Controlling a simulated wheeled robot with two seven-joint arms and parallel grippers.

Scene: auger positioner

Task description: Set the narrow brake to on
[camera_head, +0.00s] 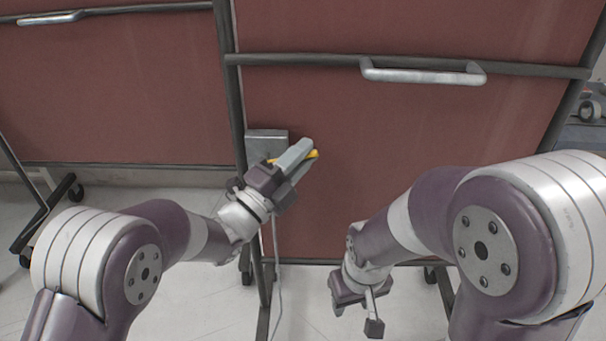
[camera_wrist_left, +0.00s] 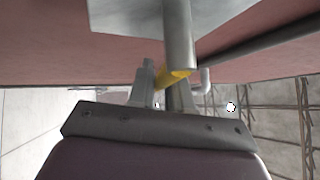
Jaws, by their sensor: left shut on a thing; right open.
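A yellow lever (camera_head: 314,154), which looks like the brake, shows only in part beside my left gripper (camera_head: 300,158) in the head view. A grey metal box (camera_head: 267,136) sits behind that gripper at the red panel. In the left wrist view the yellow lever (camera_wrist_left: 173,77) lies between the fingers of my left gripper (camera_wrist_left: 163,72), which is shut on it. The fingers hide much of the lever, and no on or off marking is readable. My right gripper (camera_head: 357,312) is open and empty, low in front of the panel.
Red panels (camera_head: 400,150) in dark tube frames stand across the view on castors (camera_head: 75,190). A metal handle (camera_head: 422,73) sticks out from the upper bar. A pale cable (camera_head: 277,260) hangs below my left gripper. The floor between my arms looks mostly clear.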

